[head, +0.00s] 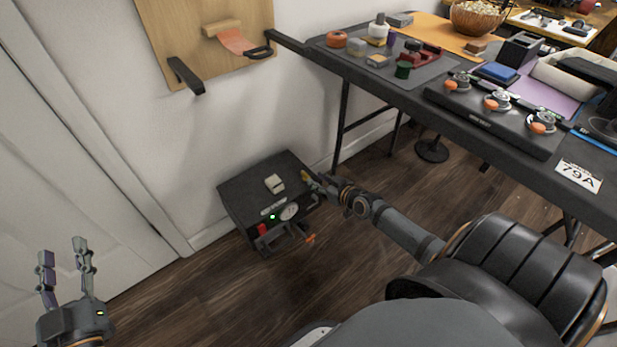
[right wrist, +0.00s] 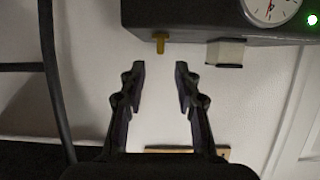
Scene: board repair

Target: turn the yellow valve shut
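The yellow valve (head: 305,176) is a small yellow handle at the right of the dark box (head: 252,190) on the floor. In the right wrist view the valve (right wrist: 160,42) sticks out from the box's edge, narrow end-on. My right gripper (right wrist: 160,72) is open and empty there, its two fingertips apart on either side of the valve's line and apparently short of it. In the head view my right gripper (head: 320,184) is close beside the valve and partly hides that corner. My left gripper (head: 63,251) is open and empty at the lower left, far from the box.
The box carries a gauge (head: 289,211), a green light (head: 272,217), a red part (head: 262,229) and a light block (head: 274,183) on top. An orange piece (head: 310,238) is at its front. A cluttered dark table (head: 400,92) stands at the right; its legs are near my right arm.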

